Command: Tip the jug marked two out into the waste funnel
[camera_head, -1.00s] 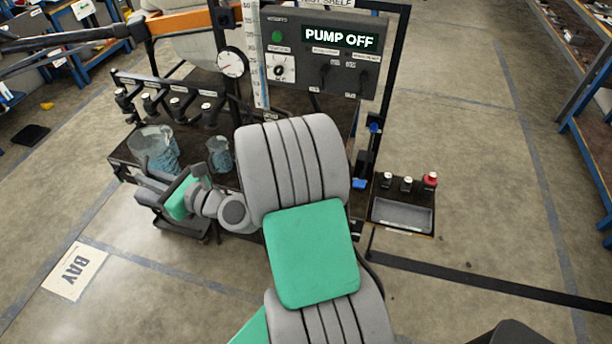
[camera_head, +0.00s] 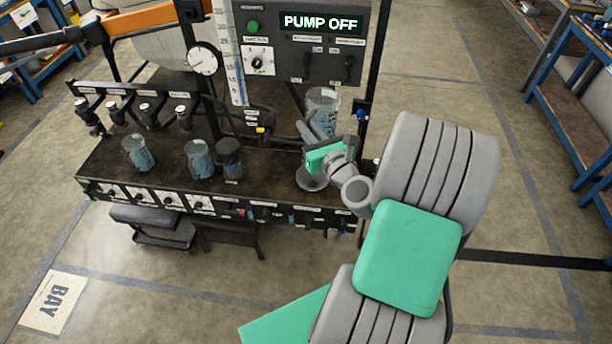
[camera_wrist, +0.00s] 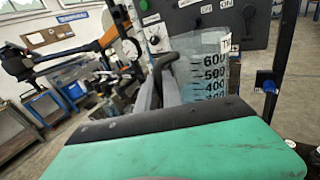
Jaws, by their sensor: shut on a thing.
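The jug looks close to upright. How much liquid is in the jug is hard to tell.
A panel reading PUMP OFF (camera_head: 320,22) and a post (camera_head: 366,90) stand close behind the held jug.

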